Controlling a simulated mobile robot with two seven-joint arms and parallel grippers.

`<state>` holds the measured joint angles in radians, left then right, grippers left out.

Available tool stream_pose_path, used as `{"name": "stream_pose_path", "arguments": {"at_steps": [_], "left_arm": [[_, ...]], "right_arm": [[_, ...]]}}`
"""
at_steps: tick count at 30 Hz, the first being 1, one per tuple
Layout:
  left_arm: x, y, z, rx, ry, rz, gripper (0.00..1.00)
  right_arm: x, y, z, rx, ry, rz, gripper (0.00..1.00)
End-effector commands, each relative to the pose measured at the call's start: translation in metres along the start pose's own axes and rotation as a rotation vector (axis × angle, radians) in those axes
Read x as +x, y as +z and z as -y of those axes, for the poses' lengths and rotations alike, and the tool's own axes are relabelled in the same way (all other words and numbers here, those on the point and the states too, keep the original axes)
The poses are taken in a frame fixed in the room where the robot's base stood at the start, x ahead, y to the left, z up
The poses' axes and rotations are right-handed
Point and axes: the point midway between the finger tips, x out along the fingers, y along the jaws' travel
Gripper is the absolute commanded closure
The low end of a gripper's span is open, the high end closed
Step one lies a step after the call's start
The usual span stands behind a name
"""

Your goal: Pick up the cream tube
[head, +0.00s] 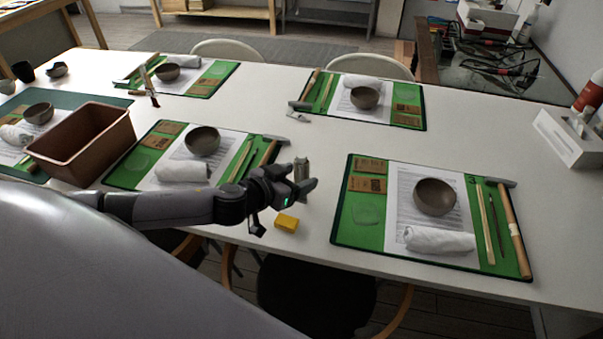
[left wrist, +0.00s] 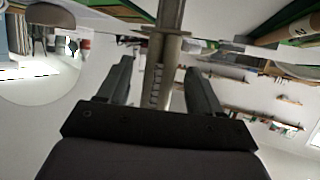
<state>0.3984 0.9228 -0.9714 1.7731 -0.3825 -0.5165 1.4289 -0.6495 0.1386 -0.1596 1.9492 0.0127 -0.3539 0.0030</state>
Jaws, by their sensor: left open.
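A small grey-cream tube (head: 301,168) stands upright on the white table, between the near middle mat and the near right mat. My left gripper (head: 304,186) reaches it from the left, low over the table. In the left wrist view the tube (left wrist: 167,65) shows between the two fingers (left wrist: 160,85), with a gap visible beside them. The fingers are apart. The tube's lower part is partly hidden by the gripper in the head view. My right gripper is not in view.
A yellow block (head: 287,222) lies just in front of the gripper. A green mat with a bowl (head: 435,197) is to the right; another bowl (head: 202,141) is on the mat behind the arm. A brown bin (head: 85,148) stands left.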

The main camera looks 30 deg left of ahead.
Motion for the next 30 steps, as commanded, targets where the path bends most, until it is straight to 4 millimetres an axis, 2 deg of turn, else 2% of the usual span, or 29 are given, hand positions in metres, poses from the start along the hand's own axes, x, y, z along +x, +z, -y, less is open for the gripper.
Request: {"name": "stream_pose_path", "arguments": {"at_steps": [3, 9, 19, 20, 24, 25, 30], "left_arm": [[0.015, -0.005, 0.0, 0.001, -0.002, -0.003, 0.35], [0.034, -0.003, 0.0, 0.0, -0.002, -0.002, 0.35], [0.038, -0.002, 0.0, 0.0, -0.001, 0.0, 0.35], [0.038, -0.002, 0.0, 0.0, -0.001, 0.0, 0.38], [0.038, -0.002, 0.0, 0.0, -0.001, 0.0, 0.84], [0.038, -0.002, 0.0, 0.0, -0.001, 0.0, 0.91], [0.038, -0.003, 0.0, 0.0, -0.002, -0.001, 0.91]], "right_arm": [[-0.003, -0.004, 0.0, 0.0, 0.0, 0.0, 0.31], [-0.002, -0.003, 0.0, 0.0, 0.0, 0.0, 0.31], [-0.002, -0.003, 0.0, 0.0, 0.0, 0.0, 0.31], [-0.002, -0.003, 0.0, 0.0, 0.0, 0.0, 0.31], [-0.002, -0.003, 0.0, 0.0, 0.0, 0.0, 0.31], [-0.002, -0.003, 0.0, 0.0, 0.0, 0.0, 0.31], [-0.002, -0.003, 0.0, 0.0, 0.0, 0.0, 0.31]]}}
